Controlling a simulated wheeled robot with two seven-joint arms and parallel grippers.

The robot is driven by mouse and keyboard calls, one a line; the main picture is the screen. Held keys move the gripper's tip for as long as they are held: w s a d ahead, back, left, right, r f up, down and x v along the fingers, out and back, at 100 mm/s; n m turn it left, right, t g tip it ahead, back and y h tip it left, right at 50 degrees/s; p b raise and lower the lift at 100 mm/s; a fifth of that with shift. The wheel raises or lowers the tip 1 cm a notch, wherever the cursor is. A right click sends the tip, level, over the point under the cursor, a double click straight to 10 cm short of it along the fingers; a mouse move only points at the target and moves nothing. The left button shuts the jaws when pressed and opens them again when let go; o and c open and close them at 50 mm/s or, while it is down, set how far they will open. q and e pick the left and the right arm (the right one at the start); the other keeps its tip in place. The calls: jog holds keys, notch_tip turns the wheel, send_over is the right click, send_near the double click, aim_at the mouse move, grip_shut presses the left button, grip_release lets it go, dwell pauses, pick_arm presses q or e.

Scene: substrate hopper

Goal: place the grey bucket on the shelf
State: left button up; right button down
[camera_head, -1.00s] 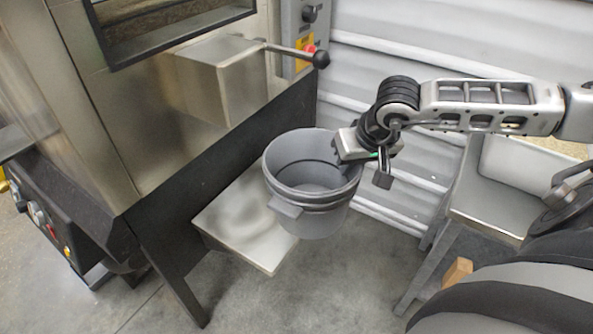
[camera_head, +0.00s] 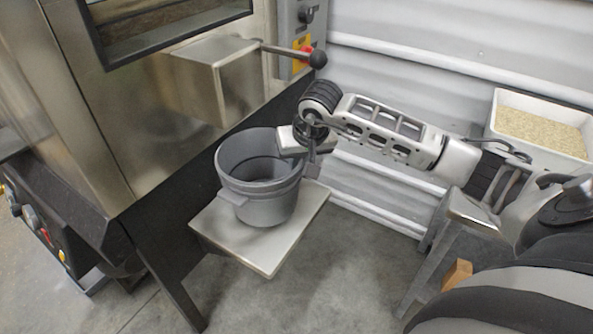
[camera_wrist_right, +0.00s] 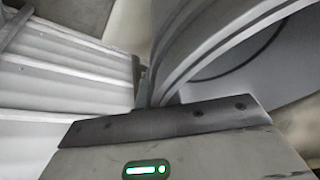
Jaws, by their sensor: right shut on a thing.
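The grey bucket (camera_head: 262,203) is upright over the small metal shelf (camera_head: 262,251) below the hopper's spout. Its base looks at or just above the shelf plate; I cannot tell whether it touches. My right gripper (camera_head: 304,150) is shut on the bucket's right rim. In the right wrist view the bucket's curved wall (camera_wrist_right: 215,45) rises from the gripper's jaw (camera_wrist_right: 148,95), and the fingertips are mostly hidden. The inside of the bucket looks empty. My left gripper is not in view.
The steel spout box (camera_head: 222,85) with a black-knobbed lever (camera_head: 317,59) overhangs just behind the bucket. A white tray of grainy substrate (camera_head: 540,130) stands at the right. A wooden block (camera_head: 457,274) lies on the floor. Corrugated wall closes the back.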

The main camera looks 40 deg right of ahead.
notch_tip(320, 180, down, 3)
jog(key=shift+a+b, duration=0.1)
jog(key=shift+b, duration=0.25)
jog(key=shift+w+f, duration=0.15)
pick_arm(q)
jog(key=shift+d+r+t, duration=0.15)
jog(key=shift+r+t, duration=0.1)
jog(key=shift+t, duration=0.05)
pick_arm(e)
jog(key=c, duration=1.6)
grip_release()
